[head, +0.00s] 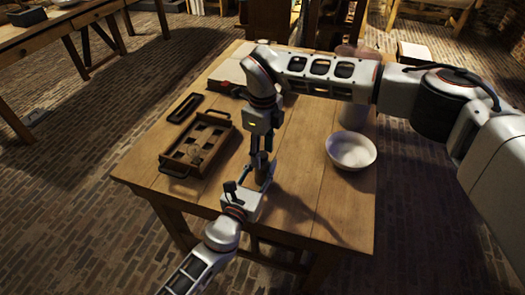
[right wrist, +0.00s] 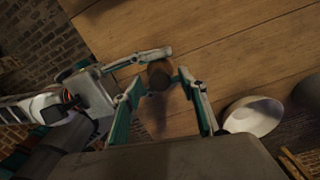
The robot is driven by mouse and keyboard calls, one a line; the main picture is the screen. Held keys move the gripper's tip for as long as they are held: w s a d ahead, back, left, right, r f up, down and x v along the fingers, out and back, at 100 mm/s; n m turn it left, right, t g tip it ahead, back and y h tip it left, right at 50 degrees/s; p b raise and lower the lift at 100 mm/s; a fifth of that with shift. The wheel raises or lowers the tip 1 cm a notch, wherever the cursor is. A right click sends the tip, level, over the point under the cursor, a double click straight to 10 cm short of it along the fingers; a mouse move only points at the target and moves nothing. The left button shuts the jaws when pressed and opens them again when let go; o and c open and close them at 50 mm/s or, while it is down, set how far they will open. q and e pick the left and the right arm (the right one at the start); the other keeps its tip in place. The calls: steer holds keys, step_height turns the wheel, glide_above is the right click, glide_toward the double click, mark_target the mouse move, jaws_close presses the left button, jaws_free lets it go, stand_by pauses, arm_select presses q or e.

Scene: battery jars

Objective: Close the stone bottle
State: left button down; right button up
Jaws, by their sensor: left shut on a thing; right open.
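The stone bottle (head: 262,171) is a small brown upright shape near the front middle of the wooden table (head: 310,205). My left gripper (head: 261,178) reaches in from below and is shut on it. My right gripper (head: 260,155) points down from above, open, with its fingers around the bottle's top. In the right wrist view, the bottle's round brown top (right wrist: 160,72) lies between the tips of my right gripper (right wrist: 161,80), and my left gripper reaches it from the left. The fingers hide much of the bottle; I cannot tell whether a stopper sits in its mouth.
A wooden tray (head: 181,170) with compartments and handles stands left, with a small dark tray (head: 185,108) behind it. A white bowl (head: 351,151) stands right; it also shows in the right wrist view (right wrist: 253,116). The front right tabletop is clear.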

step_height(320, 180, up, 12)
stand_by(0.5)
arm_select(q)
steer(key=c, duration=1.4)
jaws_free()
steer(key=shift+s, duration=0.1)
steer(key=v, duration=1.2)
